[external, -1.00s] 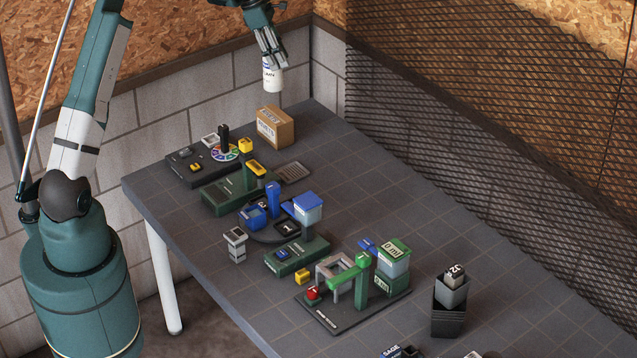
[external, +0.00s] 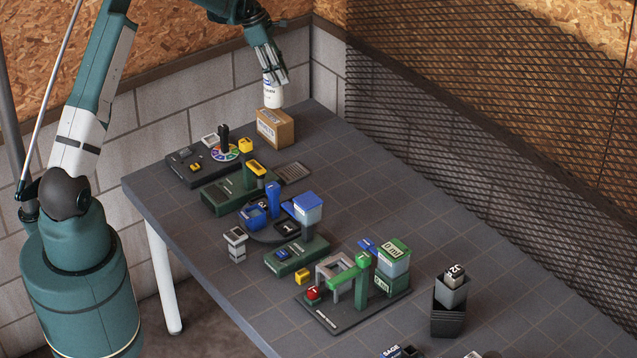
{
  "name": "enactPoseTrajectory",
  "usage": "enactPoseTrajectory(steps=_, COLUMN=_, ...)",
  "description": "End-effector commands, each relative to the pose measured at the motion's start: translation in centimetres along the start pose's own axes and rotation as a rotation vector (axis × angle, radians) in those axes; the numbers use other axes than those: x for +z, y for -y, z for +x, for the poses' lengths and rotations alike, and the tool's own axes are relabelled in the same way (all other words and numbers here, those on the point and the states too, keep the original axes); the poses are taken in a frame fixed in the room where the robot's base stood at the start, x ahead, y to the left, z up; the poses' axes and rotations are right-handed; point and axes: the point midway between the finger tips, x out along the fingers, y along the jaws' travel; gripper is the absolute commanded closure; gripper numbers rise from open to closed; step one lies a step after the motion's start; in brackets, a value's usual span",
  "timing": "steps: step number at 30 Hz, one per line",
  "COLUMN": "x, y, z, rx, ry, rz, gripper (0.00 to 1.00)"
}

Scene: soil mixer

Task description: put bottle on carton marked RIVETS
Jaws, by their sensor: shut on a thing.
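A white bottle (external: 273,94) hangs upright below my gripper (external: 270,76), which is shut on its top. The bottle's dark label is too small to read. The brown carton (external: 274,128) stands at the far left corner area of the table, with a white printed label on its front that I cannot read clearly. The bottle is directly over the carton's top in the picture, its bottom at or just above the top face. I cannot tell whether they touch.
Left of the carton is a dark panel (external: 190,172) with a coloured dial (external: 226,152). Green, blue and grey devices line the table's left side. A dark bin (external: 449,312) stands at the right front. The table's back middle (external: 350,150) is clear.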

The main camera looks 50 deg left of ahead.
Motion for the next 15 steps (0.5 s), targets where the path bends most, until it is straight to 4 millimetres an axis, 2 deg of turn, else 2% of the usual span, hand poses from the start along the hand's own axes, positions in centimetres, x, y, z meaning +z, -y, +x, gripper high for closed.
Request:
enactPoseTrajectory(steps=5, x=-0.2, y=0.0, z=0.4, rx=0.0, ry=0.0, rz=0.0, gripper=0.85)
enactPoseTrajectory(steps=15, x=-1.3, y=-0.1, z=3.2, rx=0.0, ry=0.0, rz=0.0, gripper=0.85)
